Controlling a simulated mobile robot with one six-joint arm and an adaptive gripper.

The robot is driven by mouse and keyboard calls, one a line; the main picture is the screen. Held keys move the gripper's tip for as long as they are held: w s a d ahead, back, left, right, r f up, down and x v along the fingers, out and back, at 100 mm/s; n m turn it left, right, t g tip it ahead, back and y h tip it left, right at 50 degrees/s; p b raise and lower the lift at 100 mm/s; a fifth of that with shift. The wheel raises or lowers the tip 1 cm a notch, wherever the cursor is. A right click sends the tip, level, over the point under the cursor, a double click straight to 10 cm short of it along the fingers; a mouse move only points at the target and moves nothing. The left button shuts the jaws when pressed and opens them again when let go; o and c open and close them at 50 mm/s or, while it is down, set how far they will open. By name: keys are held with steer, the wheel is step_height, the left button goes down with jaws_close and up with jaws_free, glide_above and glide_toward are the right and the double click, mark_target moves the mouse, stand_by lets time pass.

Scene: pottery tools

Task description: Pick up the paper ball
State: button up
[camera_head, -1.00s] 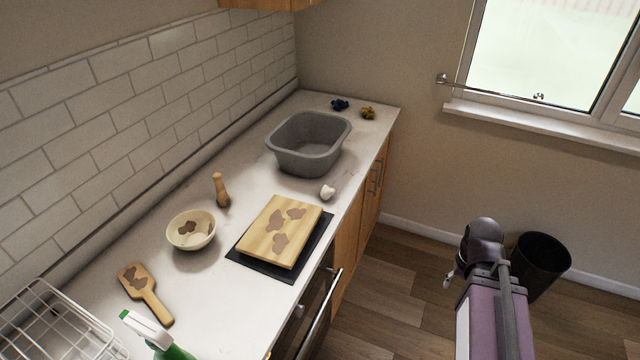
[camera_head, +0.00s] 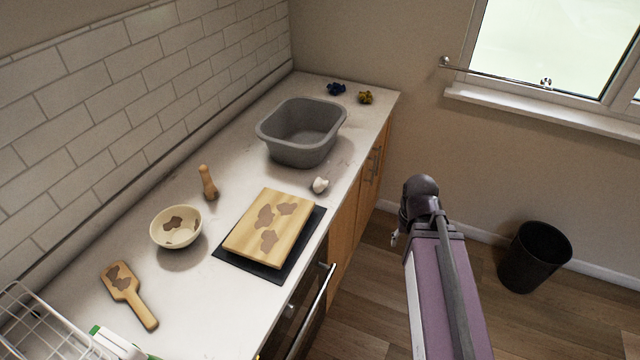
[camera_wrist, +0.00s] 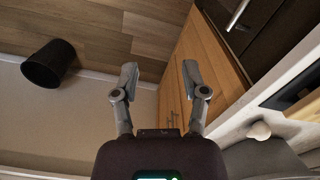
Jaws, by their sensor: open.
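The paper ball (camera_head: 320,185) is a small white crumpled lump on the pale worktop, between the grey basin (camera_head: 301,133) and the stained wooden board (camera_head: 268,228), close to the front edge. In the wrist view a small white lump (camera_wrist: 260,130), which looks like the paper ball, lies on the worktop at the right. My gripper (camera_wrist: 160,78) is open and empty, its two fingers apart over the floor and cabinet fronts. It is away from the ball, out beyond the worktop's front edge.
The board lies on a black mat (camera_head: 297,258). A cream bowl (camera_head: 176,228), a wooden tool (camera_head: 208,183) and a paddle (camera_head: 130,294) stand or lie to the left. Blue (camera_head: 336,88) and yellow (camera_head: 365,97) lumps lie behind the basin. A black bin (camera_head: 534,257) stands on the floor.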

steer(key=shift+a, duration=0.1)
